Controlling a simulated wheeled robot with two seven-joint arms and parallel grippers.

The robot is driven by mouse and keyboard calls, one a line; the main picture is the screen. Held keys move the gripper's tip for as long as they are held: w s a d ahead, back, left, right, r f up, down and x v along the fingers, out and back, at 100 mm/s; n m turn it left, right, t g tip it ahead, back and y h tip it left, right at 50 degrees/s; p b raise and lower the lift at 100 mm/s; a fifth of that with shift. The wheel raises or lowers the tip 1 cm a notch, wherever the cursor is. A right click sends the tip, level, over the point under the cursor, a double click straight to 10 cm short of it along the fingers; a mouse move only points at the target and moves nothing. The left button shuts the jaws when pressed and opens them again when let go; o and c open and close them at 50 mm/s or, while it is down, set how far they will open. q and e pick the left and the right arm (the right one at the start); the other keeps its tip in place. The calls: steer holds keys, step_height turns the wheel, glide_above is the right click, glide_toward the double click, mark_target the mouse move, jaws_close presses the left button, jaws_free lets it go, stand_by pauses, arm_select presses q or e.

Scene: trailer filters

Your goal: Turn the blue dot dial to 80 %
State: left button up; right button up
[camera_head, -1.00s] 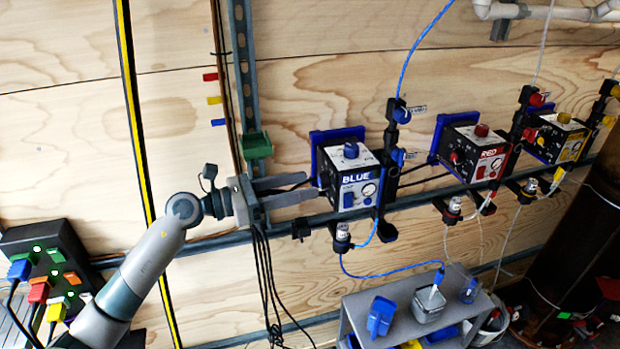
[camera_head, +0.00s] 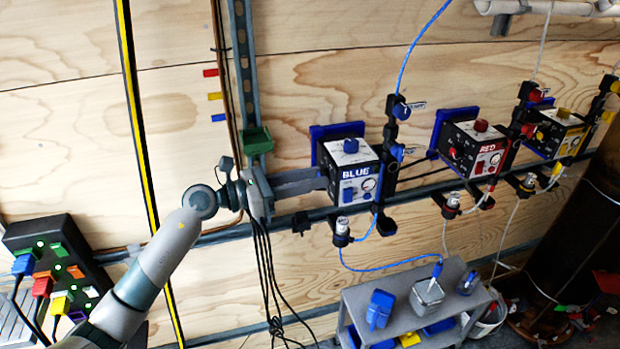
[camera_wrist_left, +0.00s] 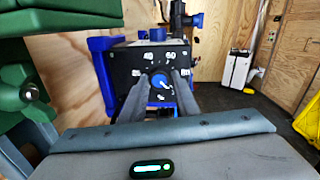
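The blue control box (camera_head: 352,150) labelled BLUE is on the wall rail. In the left wrist view its side panel (camera_wrist_left: 124,60) faces me, with a blue dial (camera_wrist_left: 160,81) inside a ring of printed numbers, 60 near the top. The dial's pointer is too small to read surely. My left gripper (camera_wrist_left: 160,76) has one finger on each side of the dial; the fingers look spread, and contact is hard to tell. In the head view the left gripper (camera_head: 322,180) reaches the box's left side and hides that dial. My right gripper is not in view.
Red (camera_head: 478,150) and yellow (camera_head: 560,133) control boxes stand to the right. A green holder (camera_head: 256,141) is close above my left wrist. Cables hang below it. A grey shelf (camera_head: 405,302) with blue containers is below.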

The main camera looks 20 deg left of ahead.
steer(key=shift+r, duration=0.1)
arm_select(q)
steer(key=shift+r+n+p, duration=0.15)
steer(key=shift+n+p, duration=0.35)
steer(key=shift+p, duration=0.1)
steer(key=shift+n+p, duration=0.3)
steer(key=n+p, duration=0.4)
steer(key=p, duration=0.1)
steer(key=shift+a+r+n, duration=0.1)
steer(key=shift+r+n, duration=0.05)
steer(key=shift+n, duration=0.15)
steer(key=n+p, duration=0.2)
steer(key=n, duration=0.1)
steer(key=shift+w+y+p, duration=0.1)
steer(key=shift+y+p, duration=0.2)
steer(key=shift+p, duration=0.05)
steer(key=shift+f+n+g+p, duration=0.2)
steer(key=shift+n+g+p, duration=0.1)
steer(key=shift+n+p, duration=0.25)
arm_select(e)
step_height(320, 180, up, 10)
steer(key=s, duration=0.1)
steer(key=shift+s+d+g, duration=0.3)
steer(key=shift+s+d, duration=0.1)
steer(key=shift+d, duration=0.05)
